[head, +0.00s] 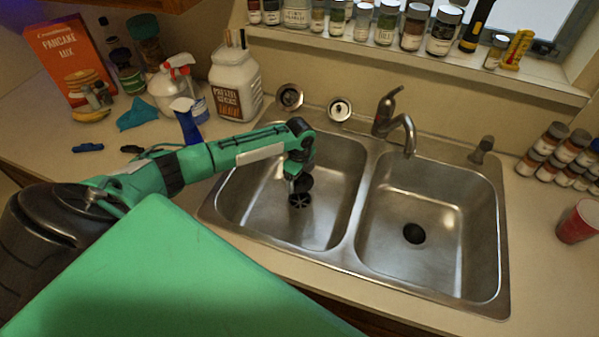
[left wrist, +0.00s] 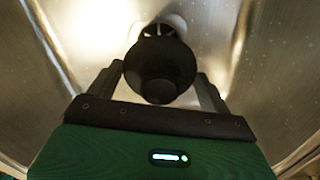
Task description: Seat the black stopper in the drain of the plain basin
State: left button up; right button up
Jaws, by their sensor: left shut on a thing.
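The black stopper (head: 305,183) is held low over the left basin (head: 335,170). In the left wrist view the stopper (left wrist: 160,72) sits between the two fingers of my left gripper (left wrist: 160,88), which is shut on it. My left gripper (head: 297,178) reaches into the left basin in the head view. Just past the stopper is that basin's dark drain with radial slots (head: 300,201), partly hidden by the stopper in the left wrist view (left wrist: 158,30). The right basin (head: 455,195) has a plain dark round drain (head: 413,233), uncovered. My right gripper is not in view.
A divider (head: 358,215) separates the basins. The faucet (head: 395,120) stands behind it, its spout over the right basin.

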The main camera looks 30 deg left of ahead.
pick_arm(q)
notch_tip(320, 180, down, 6)
jog(key=b, duration=0.3)
jog(key=shift+f, duration=0.25)
jog(key=shift+f+b, duration=0.25)
jog(key=shift+b, duration=0.1)
jog(key=shift+f, duration=0.15)
jog(key=shift+f+b, duration=0.35)
jog(key=shift+f, duration=0.15)
jog(key=shift+f+b, duration=0.4)
jog(key=shift+f, duration=0.35)
jog(key=o, duration=0.9)
jog(key=shift+r, duration=0.1)
